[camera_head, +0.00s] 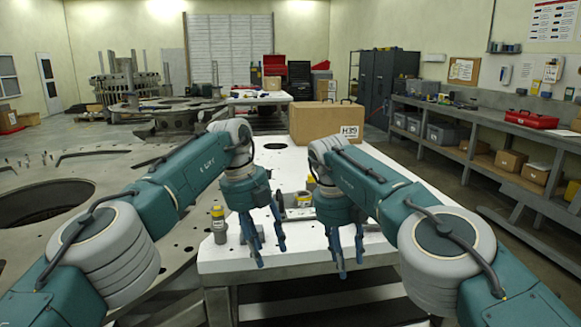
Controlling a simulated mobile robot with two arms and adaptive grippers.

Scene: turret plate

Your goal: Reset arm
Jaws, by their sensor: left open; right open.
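My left gripper (266,243) points down over the front part of the white table (222,255), its blue fingers apart with nothing between them. My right gripper (345,258) points down beside it, nearer the table's front edge, also open and empty. Both arms are bent at the elbow and come in from the lower corners. A small grey cylinder with a yellow top (219,224) stands upright on the table, left of my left gripper and apart from it. A low grey part (299,200) lies between the two grippers, partly hidden by them.
A cardboard box (316,123) marked H39 stands at the table's back. A large metal turret plate (110,190) with round holes lies left of the table. A shelf bench (480,115) with boxes and a red toolbox (531,119) runs along the right wall.

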